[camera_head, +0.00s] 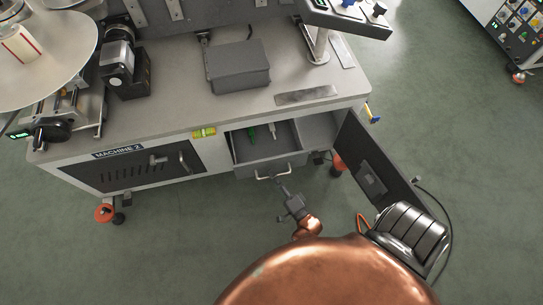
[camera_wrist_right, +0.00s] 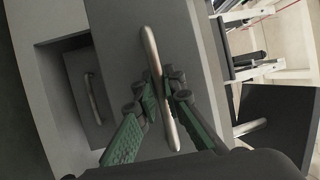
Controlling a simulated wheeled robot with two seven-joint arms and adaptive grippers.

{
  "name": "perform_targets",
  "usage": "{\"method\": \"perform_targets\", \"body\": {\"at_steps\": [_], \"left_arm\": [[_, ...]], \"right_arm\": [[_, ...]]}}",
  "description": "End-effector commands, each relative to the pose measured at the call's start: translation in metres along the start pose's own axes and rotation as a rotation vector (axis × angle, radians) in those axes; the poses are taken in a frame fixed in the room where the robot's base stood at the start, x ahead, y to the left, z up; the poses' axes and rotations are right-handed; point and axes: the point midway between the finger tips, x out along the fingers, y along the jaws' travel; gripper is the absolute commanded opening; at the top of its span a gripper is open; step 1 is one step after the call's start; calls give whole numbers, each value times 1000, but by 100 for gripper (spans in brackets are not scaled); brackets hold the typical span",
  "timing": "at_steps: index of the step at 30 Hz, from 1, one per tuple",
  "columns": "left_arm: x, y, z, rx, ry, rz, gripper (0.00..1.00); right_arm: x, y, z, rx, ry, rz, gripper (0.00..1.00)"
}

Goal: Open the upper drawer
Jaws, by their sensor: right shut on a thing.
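The upper drawer (camera_head: 271,168) of the Machine 2 cabinet stands pulled out, and its inside shows from above with green-handled tools (camera_head: 251,133) in it. Its grey front (camera_wrist_right: 205,65) fills the middle of the right wrist view. A silver bar handle (camera_wrist_right: 152,50) is fixed across that front. My right gripper (camera_head: 283,184) is at this handle, with its green-padded fingers (camera_wrist_right: 164,96) on both sides of the bar, shut on it. My left gripper is in neither view.
A dark cabinet door (camera_head: 375,165) stands open to the right of the drawer. A lower drawer (camera_wrist_right: 82,75) with its own handle is shut inside the recess. A closed vented door (camera_head: 130,170) is at left. A grey box (camera_head: 237,66) lies on the worktop.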

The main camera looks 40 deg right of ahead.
Motion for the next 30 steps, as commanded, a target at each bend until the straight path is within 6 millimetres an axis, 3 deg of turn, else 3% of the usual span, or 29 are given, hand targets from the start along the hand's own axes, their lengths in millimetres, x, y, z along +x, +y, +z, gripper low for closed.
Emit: {"method": "perform_targets", "body": {"at_steps": [7,20,21,30], "left_arm": [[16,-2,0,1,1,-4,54],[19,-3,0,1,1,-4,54],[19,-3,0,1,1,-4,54],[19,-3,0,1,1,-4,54]], "right_arm": [[-19,-3,8,1,-1,4,0],[-22,-3,9,0,-1,5,0],[-21,-2,9,0,-1,5,11],[-21,-4,9,0,0,2,27]]}}
